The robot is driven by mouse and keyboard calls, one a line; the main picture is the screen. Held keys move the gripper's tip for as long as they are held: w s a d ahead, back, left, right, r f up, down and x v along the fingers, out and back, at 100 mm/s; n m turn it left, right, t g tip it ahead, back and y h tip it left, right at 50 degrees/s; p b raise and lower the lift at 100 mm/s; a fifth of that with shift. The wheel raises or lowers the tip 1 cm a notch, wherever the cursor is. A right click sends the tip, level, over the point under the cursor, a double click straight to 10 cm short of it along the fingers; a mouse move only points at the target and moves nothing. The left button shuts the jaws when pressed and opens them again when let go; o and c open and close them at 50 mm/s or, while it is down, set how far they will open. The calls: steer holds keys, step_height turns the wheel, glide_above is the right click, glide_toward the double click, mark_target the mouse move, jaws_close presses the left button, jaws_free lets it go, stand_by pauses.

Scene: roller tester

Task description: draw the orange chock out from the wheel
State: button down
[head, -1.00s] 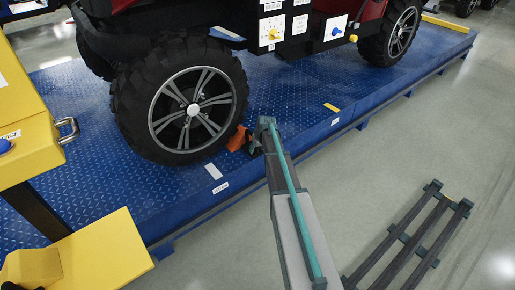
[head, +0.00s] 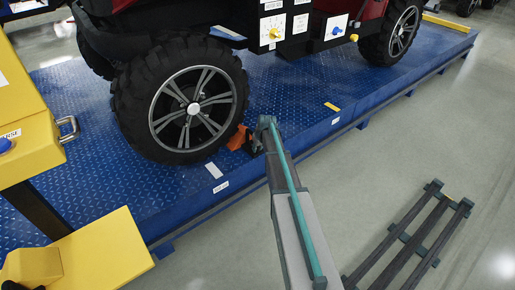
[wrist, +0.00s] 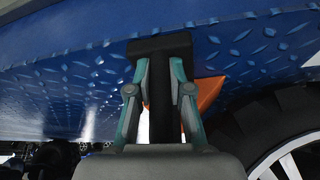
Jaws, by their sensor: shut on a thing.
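The orange chock (head: 238,138) sits on the blue plate deck at the lower right of the near wheel (head: 194,109). Its left edge appears right against the tyre; I cannot tell whether they touch. My gripper (head: 257,144) is at the chock's right side. In the wrist view, my gripper's teal fingers (wrist: 160,82) are closed on either side of a black handle (wrist: 160,47), which seems to belong to the chock. The tyre (wrist: 270,125) is at lower right.
The blue deck (head: 300,110) has a raised edge along the floor. A yellow cabinet (head: 30,120) with a metal handle stands at left. A dark slatted rack (head: 410,240) lies on the floor at right. The red vehicle's control panel (head: 285,25) is above. Open floor lies right of the deck.

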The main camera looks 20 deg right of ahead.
steer(key=shift+r+p, duration=0.35)
steer(key=shift+s, duration=0.1)
stand_by(0.5)
steer(key=s+d, duration=0.3)
steer(key=s, duration=1)
steer(key=shift+r, duration=0.15)
stand_by(0.9)
steer(key=shift+r, duration=0.15)
steer(key=p+v, duration=0.4)
steer(key=v, duration=0.3)
steer(key=shift+d+r, duration=0.2)
steer(key=shift+d, duration=0.15)
stand_by(0.4)
steer(key=shift+s+a, duration=0.1)
stand_by(0.3)
